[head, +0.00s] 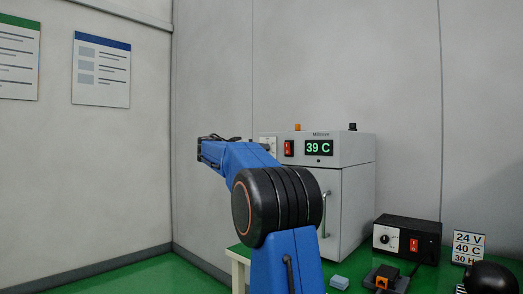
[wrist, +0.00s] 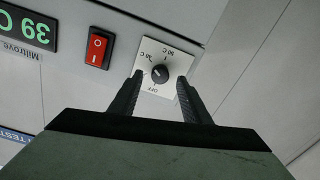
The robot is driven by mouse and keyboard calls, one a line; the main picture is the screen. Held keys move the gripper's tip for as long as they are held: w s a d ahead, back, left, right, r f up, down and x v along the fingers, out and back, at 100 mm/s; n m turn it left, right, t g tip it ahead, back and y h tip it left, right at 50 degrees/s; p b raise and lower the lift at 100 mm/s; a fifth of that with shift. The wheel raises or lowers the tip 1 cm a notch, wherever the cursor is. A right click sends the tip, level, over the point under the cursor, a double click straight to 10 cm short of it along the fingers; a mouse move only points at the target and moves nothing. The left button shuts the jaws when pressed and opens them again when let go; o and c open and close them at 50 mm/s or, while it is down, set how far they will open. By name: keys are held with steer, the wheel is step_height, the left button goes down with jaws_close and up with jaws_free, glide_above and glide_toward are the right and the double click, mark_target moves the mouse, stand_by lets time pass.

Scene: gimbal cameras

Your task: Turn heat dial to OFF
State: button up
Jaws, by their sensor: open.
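The heat dial (wrist: 159,72) is a small black knob on a white plate (wrist: 178,60) with OFF, 30 C and 50 C marks. The wrist view shows it upside down, with OFF at the plate's lower left. The dial's exact setting is hard to read. My gripper (wrist: 160,80) is open, its two dark fingertips at either side of the dial in that view. Whether they touch it I cannot tell. In the head view the dial's plate (head: 268,143) is partly hidden by my blue arm, on the front of the white oven (head: 345,205).
The oven has a red switch (head: 289,148) and a green display (head: 319,148) reading 39 C beside the dial. A black supply box (head: 405,237) with its own knob, a sign (head: 467,247) and an orange-and-black device (head: 386,278) stand to the right.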

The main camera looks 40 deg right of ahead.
steer(key=shift+w+d, duration=0.15)
steer(key=shift+d, duration=1.15)
steer(key=c, duration=1)
steer(key=shift+c, duration=0.2)
steer(key=shift+n, duration=0.4)
steer(key=n, duration=2.3)
steer(key=shift+w+g, duration=0.1)
steer(key=shift+g, duration=0.2)
